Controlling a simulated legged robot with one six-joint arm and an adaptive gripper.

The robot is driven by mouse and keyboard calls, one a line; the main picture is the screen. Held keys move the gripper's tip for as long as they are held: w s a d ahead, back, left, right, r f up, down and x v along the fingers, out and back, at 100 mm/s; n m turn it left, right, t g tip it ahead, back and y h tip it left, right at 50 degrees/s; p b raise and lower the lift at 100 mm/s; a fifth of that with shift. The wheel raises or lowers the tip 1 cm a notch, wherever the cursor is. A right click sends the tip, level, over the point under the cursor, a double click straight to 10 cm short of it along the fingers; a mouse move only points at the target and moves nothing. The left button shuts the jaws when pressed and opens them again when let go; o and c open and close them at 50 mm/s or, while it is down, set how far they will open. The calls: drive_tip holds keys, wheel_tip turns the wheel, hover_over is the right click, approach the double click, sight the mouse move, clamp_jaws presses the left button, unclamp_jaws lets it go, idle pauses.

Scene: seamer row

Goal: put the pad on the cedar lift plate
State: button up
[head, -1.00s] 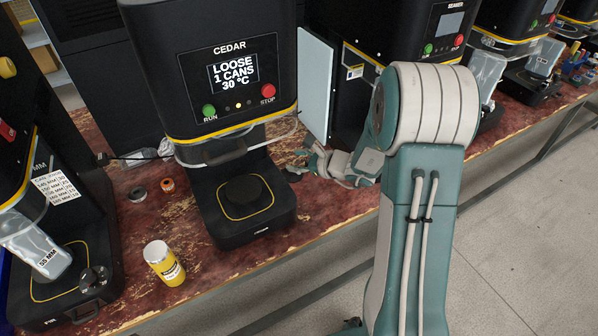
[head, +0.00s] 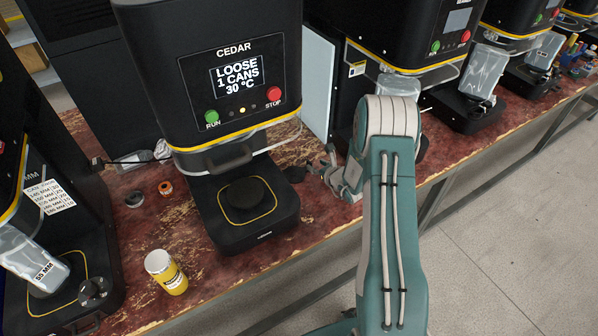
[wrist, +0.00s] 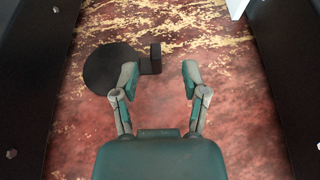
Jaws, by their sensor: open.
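The pad appears to be a flat black disc (wrist: 112,70) with a small upright tab, lying on the red worn bench in the wrist view. In the head view a dark edge of it (head: 295,174) shows right of the Cedar machine's base. The cedar lift plate (head: 248,194) is a black round plate inside a yellow outline on that base, with nothing seen on it. My gripper (wrist: 160,78) is open and empty above the bench. The tab is just beyond and between its fingertips; the disc is partly behind the left finger. My gripper (head: 322,166) also shows in the head view.
The Cedar machine (head: 215,70) reads "LOOSE 1 CANS 30 °C". A yellow can (head: 166,272) and two small rings (head: 135,199) stand on the bench to its left.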

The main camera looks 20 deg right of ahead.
sight(310, 163)
drive_tip(key=x, duration=0.4)
drive_tip(key=shift+a+f, duration=0.25)
drive_tip(key=shift+f, duration=0.15)
drive_tip(key=shift+w+a+f, duration=0.1)
drive_tip(key=shift+w+f, duration=0.1)
drive_tip(key=shift+w, duration=0.4)
clamp_jaws()
